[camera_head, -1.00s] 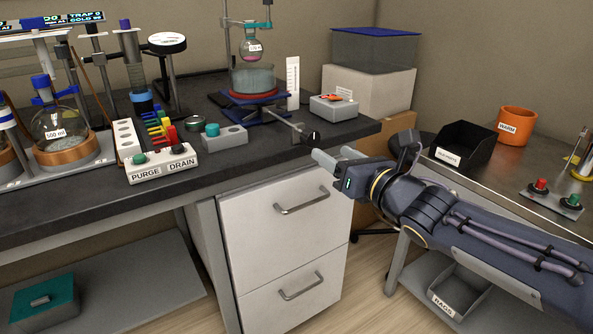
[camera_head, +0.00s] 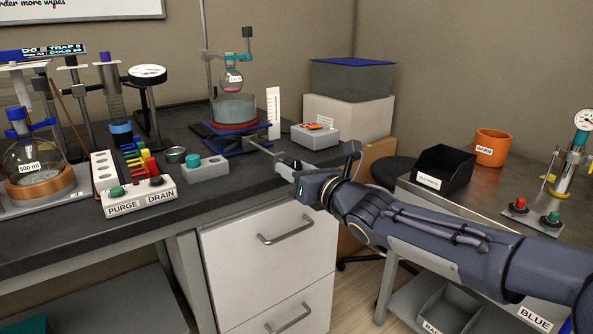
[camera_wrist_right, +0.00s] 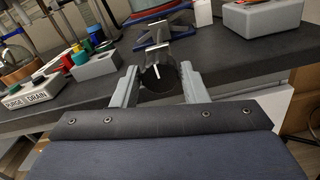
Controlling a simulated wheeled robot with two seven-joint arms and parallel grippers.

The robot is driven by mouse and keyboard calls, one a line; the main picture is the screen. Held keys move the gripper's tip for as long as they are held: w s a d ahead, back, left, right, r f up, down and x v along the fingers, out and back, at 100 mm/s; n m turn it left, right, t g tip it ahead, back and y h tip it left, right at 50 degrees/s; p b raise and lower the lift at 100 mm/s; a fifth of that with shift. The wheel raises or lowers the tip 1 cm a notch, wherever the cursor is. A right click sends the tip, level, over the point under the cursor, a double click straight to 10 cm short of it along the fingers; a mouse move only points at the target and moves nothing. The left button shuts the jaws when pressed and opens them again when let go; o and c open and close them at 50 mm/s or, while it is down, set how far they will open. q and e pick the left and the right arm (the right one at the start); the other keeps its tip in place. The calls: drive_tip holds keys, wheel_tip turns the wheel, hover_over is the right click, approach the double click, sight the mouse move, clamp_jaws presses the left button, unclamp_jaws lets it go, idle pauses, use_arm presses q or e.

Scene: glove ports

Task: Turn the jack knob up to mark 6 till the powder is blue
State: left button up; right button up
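The lab jack (camera_head: 243,143) has blue plates and stands on the dark bench, with a bath (camera_head: 235,108) on top. A small flask (camera_head: 232,79) hangs in a clamp just above the bath; its contents look pink. A white scale card (camera_head: 273,112) stands beside the jack; its marks are too small to read. The jack's rod runs forward to a black knob with a white pointer line (camera_wrist_right: 159,76). My right gripper (camera_wrist_right: 157,72) has its fingers apart, one on each side of the knob; whether they touch it I cannot tell. My left gripper is not in view.
A grey block (camera_head: 205,168) and the PURGE/DRAIN button box (camera_head: 140,195) sit left of the jack. A grey box with an orange item (camera_head: 315,136) is to its right. A black bin (camera_head: 444,171) and orange cup (camera_head: 490,147) stand on the right table.

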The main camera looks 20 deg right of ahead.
drive_tip(key=c, duration=0.6)
drive_tip(key=shift+o, duration=0.2)
drive_tip(key=shift+m, duration=0.5)
